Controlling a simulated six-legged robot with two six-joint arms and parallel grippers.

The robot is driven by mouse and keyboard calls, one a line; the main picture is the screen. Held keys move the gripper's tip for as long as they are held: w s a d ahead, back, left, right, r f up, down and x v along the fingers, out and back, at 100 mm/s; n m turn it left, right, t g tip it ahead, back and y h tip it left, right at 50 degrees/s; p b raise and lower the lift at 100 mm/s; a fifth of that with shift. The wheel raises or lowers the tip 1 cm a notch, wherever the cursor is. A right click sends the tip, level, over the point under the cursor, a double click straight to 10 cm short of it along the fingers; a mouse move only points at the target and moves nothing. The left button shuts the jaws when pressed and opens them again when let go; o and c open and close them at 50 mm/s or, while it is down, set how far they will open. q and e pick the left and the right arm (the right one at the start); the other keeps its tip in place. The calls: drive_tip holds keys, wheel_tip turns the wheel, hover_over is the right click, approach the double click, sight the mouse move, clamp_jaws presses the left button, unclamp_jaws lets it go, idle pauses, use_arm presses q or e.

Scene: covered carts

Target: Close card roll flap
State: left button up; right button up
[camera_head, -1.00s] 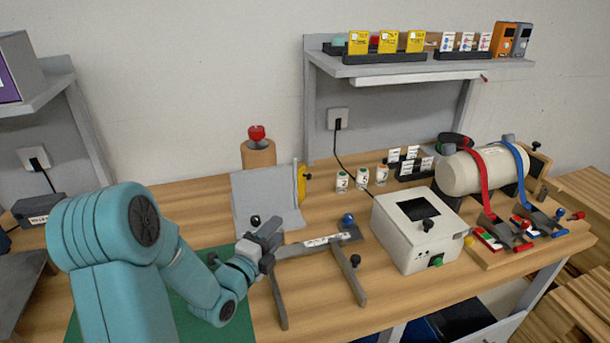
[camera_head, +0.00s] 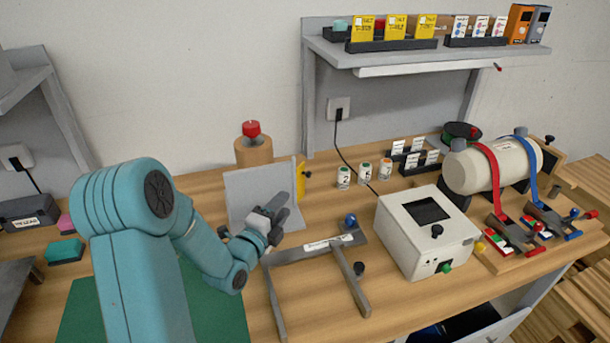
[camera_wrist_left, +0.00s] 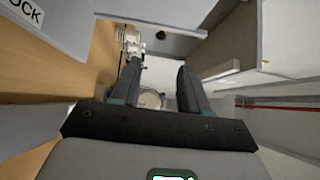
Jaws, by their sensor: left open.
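I cannot tell for sure which part is the card roll flap. A grey upright panel (camera_head: 250,198) stands behind a low grey frame (camera_head: 290,254) with a white label too small to read. A yellow round part (camera_head: 301,182) shows at the panel's right edge. My left gripper (camera_head: 286,206) is open in front of the panel's right part, above the frame, and nothing shows held in it. In the left wrist view, the two dark fingers (camera_wrist_left: 160,70) are apart, with pale surfaces around them. Whether they touch the panel is unclear. My right gripper is not in view.
A white box (camera_head: 428,235) with a dark window stands to the right. Beyond it is a white cylinder (camera_head: 490,168) with red and blue straps. Small numbered pots (camera_head: 365,172) stand behind. A grey shelf (camera_head: 420,55) with card boxes hangs above the back.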

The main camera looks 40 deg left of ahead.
sight(307, 176)
use_arm(q)
drive_tip(key=p+x, duration=0.3)
drive_tip(key=x, duration=0.8)
drive_tip(key=shift+r, duration=0.1)
drive_tip(key=shift+w+a, duration=0.3)
drive_tip(key=shift+w, duration=0.35)
drive_tip(key=shift+w, duration=0.1)
clamp_jaws()
